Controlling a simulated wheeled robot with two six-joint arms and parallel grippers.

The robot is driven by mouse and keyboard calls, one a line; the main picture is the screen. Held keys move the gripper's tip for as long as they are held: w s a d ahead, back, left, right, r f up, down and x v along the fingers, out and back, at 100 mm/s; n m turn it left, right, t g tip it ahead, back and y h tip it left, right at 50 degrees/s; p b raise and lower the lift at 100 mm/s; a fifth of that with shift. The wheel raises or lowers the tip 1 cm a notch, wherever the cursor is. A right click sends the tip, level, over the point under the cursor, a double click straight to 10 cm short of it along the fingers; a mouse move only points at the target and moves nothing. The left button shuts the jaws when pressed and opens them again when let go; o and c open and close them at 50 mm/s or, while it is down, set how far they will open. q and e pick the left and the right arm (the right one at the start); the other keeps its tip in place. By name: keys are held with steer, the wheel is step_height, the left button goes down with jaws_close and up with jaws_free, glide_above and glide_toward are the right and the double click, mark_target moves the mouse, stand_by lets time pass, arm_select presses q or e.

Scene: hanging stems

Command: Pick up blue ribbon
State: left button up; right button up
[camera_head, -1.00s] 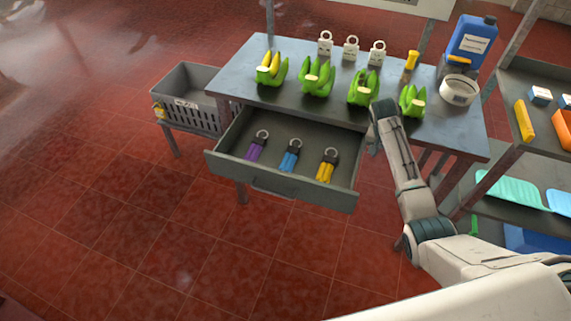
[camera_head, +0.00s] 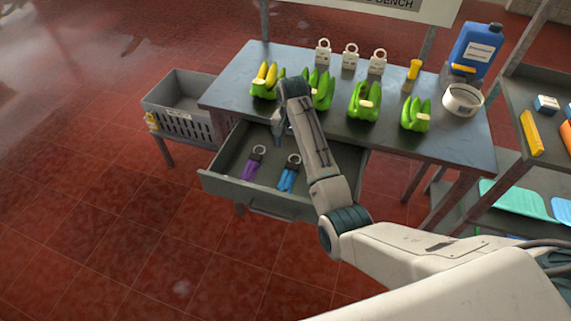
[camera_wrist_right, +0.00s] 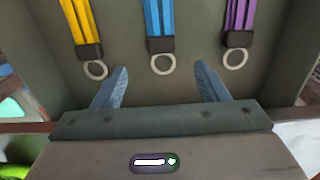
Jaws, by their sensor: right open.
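The blue ribbon (camera_head: 288,179) lies in the open drawer, between the purple ribbon (camera_head: 252,168) and the yellow one, which my right arm hides in the head view. In the right wrist view the blue ribbon (camera_wrist_right: 160,24) hangs from a dark clip with a metal ring, beyond my fingertips. The yellow ribbon (camera_wrist_right: 80,24) is left of it and the purple ribbon (camera_wrist_right: 238,18) right. My right gripper (camera_head: 277,128) is over the drawer's back part; in the wrist view its fingers (camera_wrist_right: 162,84) are apart and empty, with the blue ribbon's ring ahead between them. My left gripper is not in view.
The drawer (camera_head: 225,188) sticks out from the bench (camera_head: 225,92). Several green banana bunches (camera_head: 363,101) stand along the bench, close to my right arm. White padlock-like tags (camera_head: 350,57) stand behind them. A grey crate (camera_head: 180,98) is at left, a shelf at right.

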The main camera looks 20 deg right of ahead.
steer(key=p, duration=0.1)
glide_above(290, 169)
steer(key=f, duration=0.5)
steer(key=shift+w+a+f, duration=0.1)
steer(key=shift+w, duration=0.2)
steer(key=f, duration=0.1)
steer(key=f+p, duration=0.1)
steer(key=f, duration=0.2)
steer(key=shift+s+f+p, duration=0.2)
steer(key=shift+s+p, duration=0.1)
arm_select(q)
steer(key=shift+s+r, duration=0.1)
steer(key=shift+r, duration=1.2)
arm_select(e)
steer(key=shift+w+f, duration=0.1)
steer(key=shift+f, duration=0.4)
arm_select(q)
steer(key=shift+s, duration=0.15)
arm_select(e)
steer(key=shift+d, duration=0.2)
steer(key=c, duration=1.1)
steer(key=shift+o, duration=0.2)
